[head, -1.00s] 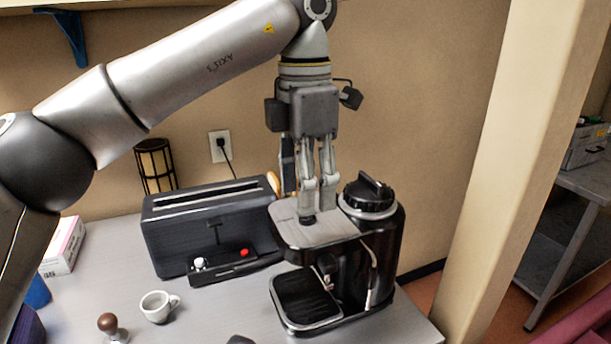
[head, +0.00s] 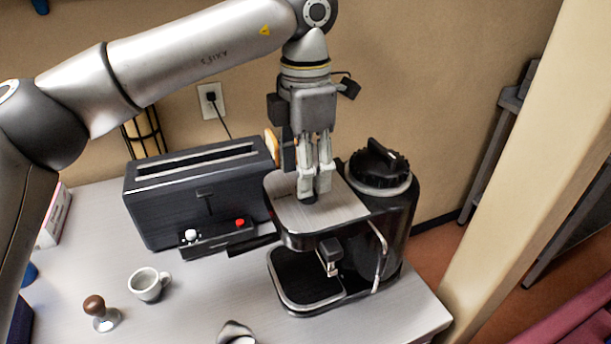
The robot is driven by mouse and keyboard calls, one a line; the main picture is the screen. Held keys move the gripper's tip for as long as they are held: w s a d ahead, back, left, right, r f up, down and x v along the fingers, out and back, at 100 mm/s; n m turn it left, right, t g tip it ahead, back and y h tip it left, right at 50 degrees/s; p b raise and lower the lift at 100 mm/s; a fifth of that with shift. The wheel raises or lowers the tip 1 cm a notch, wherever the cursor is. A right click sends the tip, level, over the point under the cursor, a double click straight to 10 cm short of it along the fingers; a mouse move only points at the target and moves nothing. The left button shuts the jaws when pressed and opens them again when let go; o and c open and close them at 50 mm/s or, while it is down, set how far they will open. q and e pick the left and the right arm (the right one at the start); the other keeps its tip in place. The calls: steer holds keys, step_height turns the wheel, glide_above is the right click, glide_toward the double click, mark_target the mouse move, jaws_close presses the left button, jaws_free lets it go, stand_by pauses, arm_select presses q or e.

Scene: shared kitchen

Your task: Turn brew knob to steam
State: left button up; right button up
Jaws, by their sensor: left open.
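The black espresso machine (head: 362,225) with a flat metal top stands at the right part of the counter. My left gripper (head: 315,192) points down over the front of its top from above, and its fingertips are at or just above the surface. The jaws are open. A small dark piece (head: 308,198) shows at the fingertips; I cannot tell whether it is the brew knob or part of a finger. No knob mark or setting is readable. A spout (head: 330,257) hangs over the black drip tray (head: 300,278). My right gripper is not in view.
A black lidded hopper (head: 378,165) rises beside my left gripper. A dark toaster (head: 200,195) with bread (head: 271,147) stands left of the machine. A white cup (head: 147,284), a tamper (head: 101,313) and a metal vessel (head: 236,333) stand in front. Free counter lies between these.

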arm_select(q)
steer(key=shift+f, duration=1.4)
steer(key=shift+c, duration=0.3)
steer(key=c, duration=1)
